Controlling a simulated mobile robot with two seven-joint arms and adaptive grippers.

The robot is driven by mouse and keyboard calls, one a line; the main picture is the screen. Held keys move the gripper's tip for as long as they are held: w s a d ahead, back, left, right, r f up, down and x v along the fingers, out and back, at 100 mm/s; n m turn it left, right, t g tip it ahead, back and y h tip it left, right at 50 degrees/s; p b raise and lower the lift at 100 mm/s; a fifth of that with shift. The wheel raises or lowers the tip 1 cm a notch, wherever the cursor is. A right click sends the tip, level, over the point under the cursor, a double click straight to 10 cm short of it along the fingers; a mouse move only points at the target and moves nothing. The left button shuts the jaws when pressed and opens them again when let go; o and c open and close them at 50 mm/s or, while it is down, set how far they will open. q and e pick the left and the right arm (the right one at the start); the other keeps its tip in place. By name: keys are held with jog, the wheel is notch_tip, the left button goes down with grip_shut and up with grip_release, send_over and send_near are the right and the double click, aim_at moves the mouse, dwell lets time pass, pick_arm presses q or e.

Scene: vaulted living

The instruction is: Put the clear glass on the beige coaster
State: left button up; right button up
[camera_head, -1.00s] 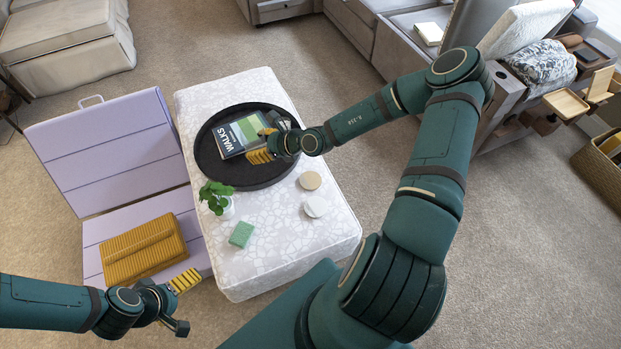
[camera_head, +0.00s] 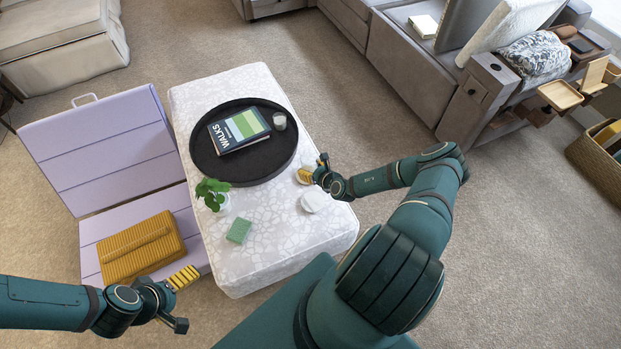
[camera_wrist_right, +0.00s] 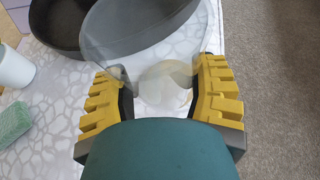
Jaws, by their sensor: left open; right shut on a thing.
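My right gripper (camera_head: 316,172) is shut on the clear glass (camera_wrist_right: 122,38), which appears see-through and tilted between the yellow-padded fingers in the right wrist view. In the head view the glass is hard to make out. In the right wrist view a beige patch shows through the glass between the fingers. I cannot tell whether the glass touches the coaster. My left gripper (camera_head: 182,300) is open and empty, near the lilac bench at the lower left.
The ottoman (camera_head: 270,225) also bears a black round tray (camera_head: 230,178) with a book (camera_head: 239,130) and a small whitish cup (camera_head: 280,121). A mustard case (camera_head: 140,248) lies on the bench.

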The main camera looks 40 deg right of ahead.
notch_tip(320, 180, down, 5)
jog(key=b, duration=0.2)
jog(key=shift+f+b, duration=0.15)
jog(key=shift+b, duration=0.15)
jog(key=o, duration=1.2)
jog(key=shift+o, duration=0.2)
